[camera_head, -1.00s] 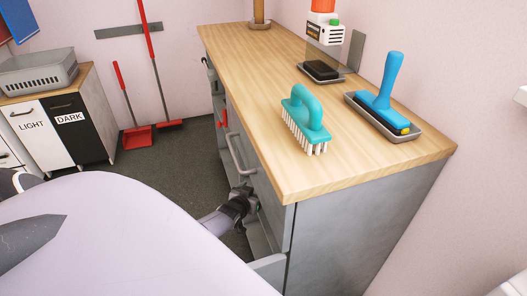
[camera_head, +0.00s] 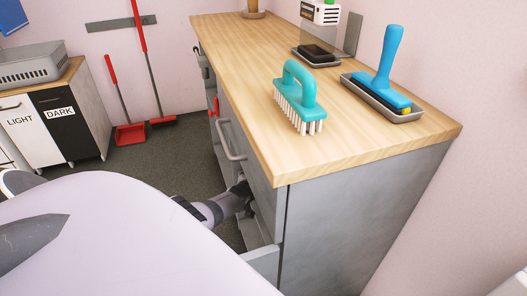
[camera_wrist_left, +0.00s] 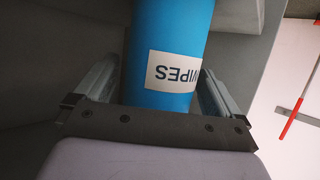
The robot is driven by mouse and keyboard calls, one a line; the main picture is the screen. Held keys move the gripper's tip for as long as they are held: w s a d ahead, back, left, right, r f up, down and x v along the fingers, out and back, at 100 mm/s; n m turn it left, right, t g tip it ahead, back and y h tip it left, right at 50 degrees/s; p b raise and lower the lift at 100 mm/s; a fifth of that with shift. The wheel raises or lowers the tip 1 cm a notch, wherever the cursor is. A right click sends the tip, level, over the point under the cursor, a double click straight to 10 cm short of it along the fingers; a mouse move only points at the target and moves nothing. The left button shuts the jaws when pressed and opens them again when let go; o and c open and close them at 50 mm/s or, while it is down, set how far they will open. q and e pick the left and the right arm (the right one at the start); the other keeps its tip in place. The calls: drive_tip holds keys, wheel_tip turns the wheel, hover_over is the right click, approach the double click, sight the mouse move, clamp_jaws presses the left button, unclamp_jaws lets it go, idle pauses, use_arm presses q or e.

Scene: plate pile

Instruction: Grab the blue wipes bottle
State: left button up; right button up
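The blue wipes bottle (camera_wrist_left: 172,40) shows in the left wrist view, with a white label reading WIPES upside down. My left gripper (camera_wrist_left: 160,78) has its two fingers spread, one on each side of the bottle. The fingers look close to its sides; I cannot tell whether they touch it. The bottle is cut off by the top of the picture. In the head view, my left arm reaches into the low opening of the grey cabinet (camera_head: 360,215), which hides the gripper's fingers and the bottle. My right gripper is not in view.
Grey cabinet walls stand close around the bottle. An open drawer (camera_head: 262,262) juts out below my arm. The wooden countertop (camera_head: 240,75) holds a teal brush (camera_head: 300,100) and a blue-handled tool (camera_head: 388,65) on a tray.

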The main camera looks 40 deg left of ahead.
use_arm(q)
drive_tip(key=c, duration=1)
drive_tip(key=shift+c, duration=0.5)
drive_tip(key=shift+r, duration=0.15)
